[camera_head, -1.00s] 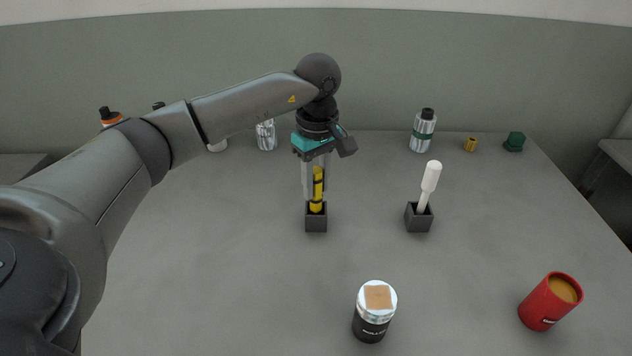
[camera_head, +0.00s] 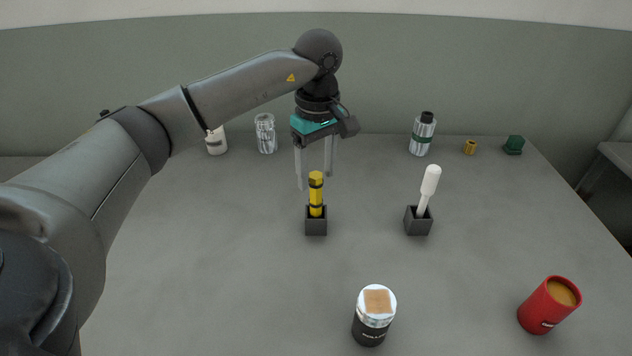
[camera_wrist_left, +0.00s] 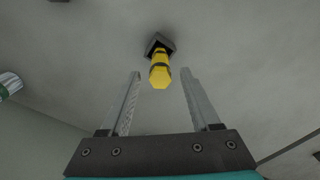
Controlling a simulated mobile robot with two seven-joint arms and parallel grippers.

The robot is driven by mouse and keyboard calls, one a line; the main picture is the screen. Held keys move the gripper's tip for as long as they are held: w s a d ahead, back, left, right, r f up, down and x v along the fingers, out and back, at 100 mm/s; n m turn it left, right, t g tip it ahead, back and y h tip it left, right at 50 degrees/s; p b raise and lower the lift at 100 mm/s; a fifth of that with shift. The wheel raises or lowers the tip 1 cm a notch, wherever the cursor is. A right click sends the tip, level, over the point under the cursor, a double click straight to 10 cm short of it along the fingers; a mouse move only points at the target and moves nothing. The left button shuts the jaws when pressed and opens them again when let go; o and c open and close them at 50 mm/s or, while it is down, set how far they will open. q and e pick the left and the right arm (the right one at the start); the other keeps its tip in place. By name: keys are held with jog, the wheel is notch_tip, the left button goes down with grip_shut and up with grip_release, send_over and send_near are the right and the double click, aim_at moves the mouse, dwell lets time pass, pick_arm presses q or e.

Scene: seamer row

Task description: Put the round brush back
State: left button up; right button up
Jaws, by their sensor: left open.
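A yellow-handled tool with black bands (camera_head: 316,191) stands upright in a small dark square holder (camera_head: 316,228); it appears to be the round brush, but its lower end is hidden in the holder. My left gripper (camera_head: 315,180) is open above it, its fingers apart on either side of the handle's top. In the left wrist view the yellow handle (camera_wrist_left: 160,72) shows between the two open fingers, touching neither, with the holder (camera_wrist_left: 158,42) beyond. A white-handled tool (camera_head: 429,184) leans in a second dark holder (camera_head: 418,222) to the right. My right gripper is not in view.
A jar with a tan-marked lid (camera_head: 374,318) and a red cup (camera_head: 549,306) stand at the front. Along the back are a white container (camera_head: 216,142), a glass jar (camera_head: 266,135), a silver-green bottle (camera_head: 423,135), a yellow piece (camera_head: 470,147) and a green piece (camera_head: 514,145).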

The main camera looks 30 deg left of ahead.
pick_arm(q)
notch_tip(320, 180, up, 8)
jog(key=shift+d+f+p, duration=0.1)
jog(key=shift+p, duration=0.3)
dwell(2.6)
